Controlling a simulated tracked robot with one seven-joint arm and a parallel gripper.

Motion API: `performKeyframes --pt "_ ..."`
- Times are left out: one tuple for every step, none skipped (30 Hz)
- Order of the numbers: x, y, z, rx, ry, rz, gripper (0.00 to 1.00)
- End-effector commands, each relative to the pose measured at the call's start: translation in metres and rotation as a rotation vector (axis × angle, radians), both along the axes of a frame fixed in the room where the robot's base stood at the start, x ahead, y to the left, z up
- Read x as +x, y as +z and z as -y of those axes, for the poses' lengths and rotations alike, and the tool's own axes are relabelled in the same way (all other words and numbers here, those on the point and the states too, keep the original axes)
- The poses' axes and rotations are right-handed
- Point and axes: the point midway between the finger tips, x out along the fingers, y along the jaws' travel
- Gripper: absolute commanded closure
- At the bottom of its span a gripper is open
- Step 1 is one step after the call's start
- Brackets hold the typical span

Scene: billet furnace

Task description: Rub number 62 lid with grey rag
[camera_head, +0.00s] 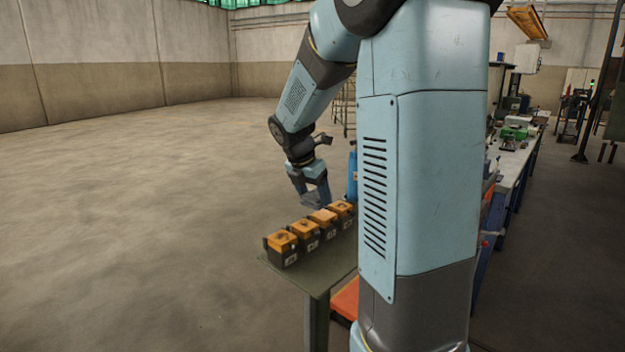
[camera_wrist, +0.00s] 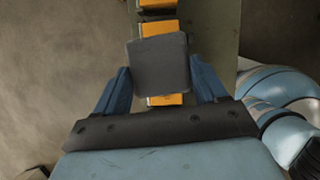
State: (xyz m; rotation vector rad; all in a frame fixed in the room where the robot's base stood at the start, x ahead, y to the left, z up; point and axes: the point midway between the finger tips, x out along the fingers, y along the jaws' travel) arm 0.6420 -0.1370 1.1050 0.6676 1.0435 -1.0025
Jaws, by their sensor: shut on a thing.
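My gripper (camera_head: 310,192) hangs over the far part of a narrow green bench (camera_head: 318,283). It is shut on the grey rag (camera_wrist: 158,65), a dark square pad between its blue fingers in the wrist view. Several dark boxes with orange lids stand in a row on the bench, such as the nearest box (camera_head: 281,248). In the wrist view the rag lies across the row and hides part of it, with an orange lid (camera_wrist: 160,28) showing beyond. The box labels are too small to read, so I cannot tell which is number 62, nor whether the rag touches a lid.
A blue upright object (camera_head: 352,175) stands behind the bench's far end, partly hidden by my column. A long workbench (camera_head: 515,165) with tools runs along the right. An orange item (camera_head: 345,299) lies low beside the green bench. The floor (camera_head: 130,210) on the left is clear.

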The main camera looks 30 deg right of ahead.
Motion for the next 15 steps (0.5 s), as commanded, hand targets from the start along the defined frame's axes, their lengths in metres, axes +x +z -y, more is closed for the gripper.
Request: performKeyframes --pt "0.0 0.006 -0.001 0.0 0.001 0.003 0.62" --pt "0.0 0.008 -0.001 0.0 0.001 0.003 0.62" --pt "0.0 0.012 -0.001 0.0 0.003 0.002 0.62" --pt "0.0 0.015 -0.002 0.0 0.003 0.003 0.62" --pt "0.0 0.018 -0.002 0.001 0.005 0.004 0.62" --pt "0.001 0.021 -0.003 0.0 0.006 0.003 0.62" --pt "0.001 0.024 -0.003 0.0 0.006 0.003 0.62" --pt "0.001 0.026 -0.004 0.001 0.007 0.002 0.62" --pt "0.001 0.03 -0.004 0.001 0.007 0.002 0.62" --pt "0.001 0.032 -0.004 0.001 0.007 0.002 0.62" --pt "0.001 0.034 -0.005 0.001 0.009 0.003 0.62" --pt "0.001 0.036 -0.005 0.001 0.009 0.001 0.62" --pt "0.001 0.038 -0.005 0.001 0.009 0.001 0.62" --pt "0.001 0.039 -0.006 0.001 0.01 0.001 0.62" --pt "0.001 0.04 -0.006 0.001 0.01 0.001 0.62"
